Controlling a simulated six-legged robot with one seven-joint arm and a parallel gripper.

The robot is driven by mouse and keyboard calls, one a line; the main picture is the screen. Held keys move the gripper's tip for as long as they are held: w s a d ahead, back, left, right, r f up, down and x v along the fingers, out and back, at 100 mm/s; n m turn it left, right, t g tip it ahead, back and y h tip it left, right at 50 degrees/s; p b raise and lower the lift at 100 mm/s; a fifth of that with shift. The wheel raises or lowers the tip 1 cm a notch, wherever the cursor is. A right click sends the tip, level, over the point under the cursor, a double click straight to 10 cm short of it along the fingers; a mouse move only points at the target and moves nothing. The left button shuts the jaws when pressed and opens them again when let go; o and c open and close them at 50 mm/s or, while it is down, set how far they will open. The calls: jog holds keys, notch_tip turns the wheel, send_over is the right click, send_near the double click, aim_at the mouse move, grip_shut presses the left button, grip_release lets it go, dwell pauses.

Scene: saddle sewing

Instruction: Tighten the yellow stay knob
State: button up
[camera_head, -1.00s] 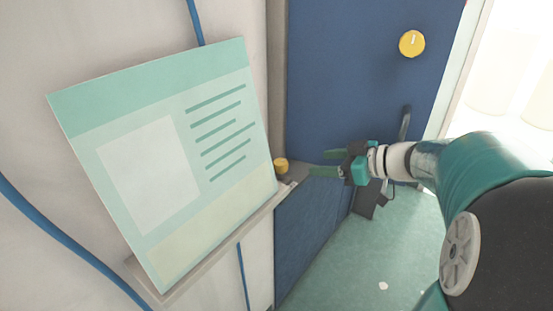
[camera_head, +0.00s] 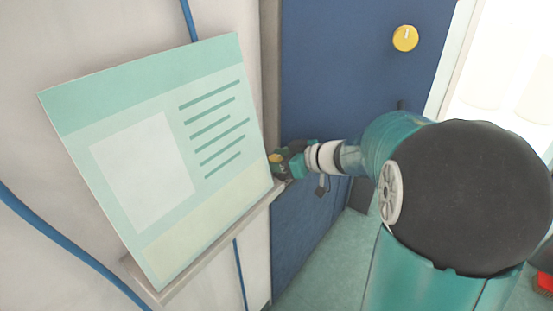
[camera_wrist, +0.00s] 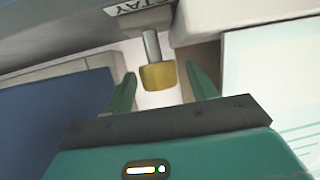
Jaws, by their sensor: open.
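The yellow stay knob (camera_wrist: 159,76) sits on a short grey metal stem under a dark bar marked "STAY" in the wrist view. My gripper (camera_wrist: 164,85) is open, with one green finger on each side of the knob and a visible gap to both. In the head view my gripper (camera_head: 277,163) is at the knob (camera_head: 275,158), beside the right end of the board's ledge, and hides part of it. The fingers do not appear to touch the knob.
A pale green board (camera_head: 160,150) leans on a ledge (camera_head: 205,250) just left of my gripper. A blue door (camera_head: 350,80) with another yellow dial (camera_head: 405,38) stands behind. Blue cables (camera_head: 70,250) run along the pale wall. Green floor shows below.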

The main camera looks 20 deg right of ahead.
jog(key=c, duration=1)
jog(key=m+t+h, duration=0.1)
jog(key=m+h, duration=0.1)
jog(key=shift+a+r+m+t+h, duration=0.1)
jog(key=shift+a+m+t+h, duration=0.05)
jog(key=shift+m+t+h, duration=0.65)
jog(key=shift+m+h, duration=0.5)
jog(key=shift+h, duration=0.1)
